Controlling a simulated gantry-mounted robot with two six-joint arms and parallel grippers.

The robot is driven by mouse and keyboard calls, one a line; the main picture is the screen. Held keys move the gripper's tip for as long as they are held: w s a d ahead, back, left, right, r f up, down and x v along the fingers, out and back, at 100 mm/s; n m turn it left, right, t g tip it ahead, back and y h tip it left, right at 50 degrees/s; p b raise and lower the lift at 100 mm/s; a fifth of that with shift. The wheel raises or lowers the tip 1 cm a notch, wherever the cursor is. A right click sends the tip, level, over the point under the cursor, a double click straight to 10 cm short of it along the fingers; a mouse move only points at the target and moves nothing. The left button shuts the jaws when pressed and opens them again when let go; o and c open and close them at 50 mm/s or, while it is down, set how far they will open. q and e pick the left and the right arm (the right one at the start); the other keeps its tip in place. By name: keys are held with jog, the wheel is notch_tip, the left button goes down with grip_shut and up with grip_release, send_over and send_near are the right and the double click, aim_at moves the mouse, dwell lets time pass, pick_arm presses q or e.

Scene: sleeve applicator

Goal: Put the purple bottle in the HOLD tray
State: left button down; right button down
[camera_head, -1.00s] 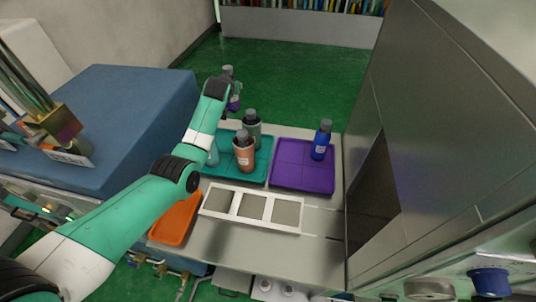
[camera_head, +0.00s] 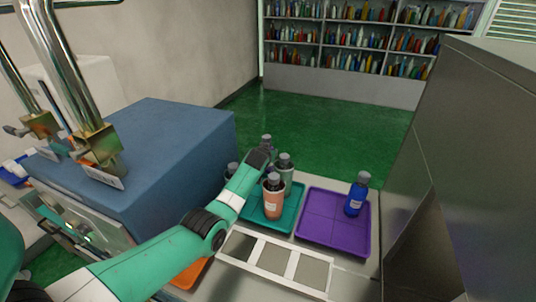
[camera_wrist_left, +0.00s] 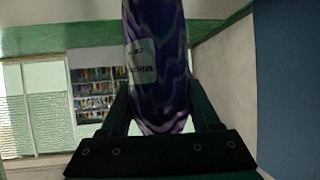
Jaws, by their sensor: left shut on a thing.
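My left gripper (camera_wrist_left: 162,108) is shut on the purple bottle (camera_wrist_left: 158,60), which has a swirled dark and pale purple body and a white label. In the head view the gripper and most of that bottle are hidden behind my left arm; a grey cap (camera_head: 266,139) shows just past the arm's end. A teal tray (camera_head: 287,222) holds an orange bottle (camera_head: 273,200) and a grey-green bottle (camera_head: 287,178). A purple tray (camera_head: 325,232) holds a blue bottle (camera_head: 356,199) at its right. An orange tray (camera_head: 188,275) is partly covered by my arm. I cannot read which tray is HOLD. My right gripper is out of view.
A white three-panel frame (camera_head: 275,262) lies in front of the teal and purple trays. Another bottle (camera_head: 232,168) shows behind my arm. A tall metal cabinet (camera_head: 470,150) stands at the right, and a blue block (camera_head: 150,150) at the left. Most of the purple tray is free.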

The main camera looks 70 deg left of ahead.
pick_arm(q)
jog(key=shift+r, duration=0.1)
jog(key=shift+f, duration=0.2)
jog(key=shift+c, duration=0.6)
grip_release()
